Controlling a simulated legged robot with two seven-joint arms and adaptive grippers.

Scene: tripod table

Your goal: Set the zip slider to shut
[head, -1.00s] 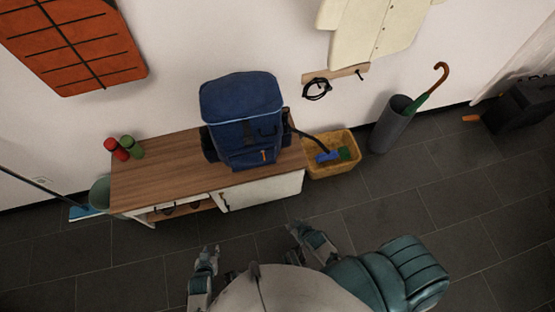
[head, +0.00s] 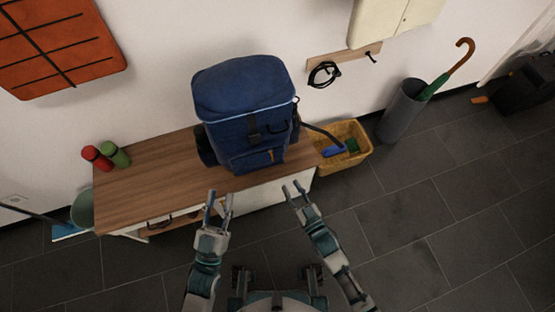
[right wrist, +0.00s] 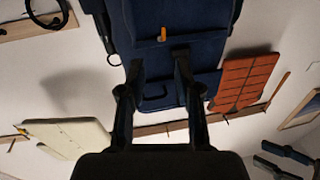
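A blue backpack (head: 243,103) stands upright on the wooden bench. An orange pull tab (head: 271,155), which looks like the zip slider, hangs on its front pocket, right of the pocket's middle. The tab also shows in the right wrist view (right wrist: 162,35), above and between my fingertips. My left gripper (head: 220,195) is open and empty, in front of the bench, below and left of the tab. My right gripper (head: 293,187) is open and empty, below and right of the tab, apart from the backpack. The zip's track is too small to make out.
The floor before the bench is clear.

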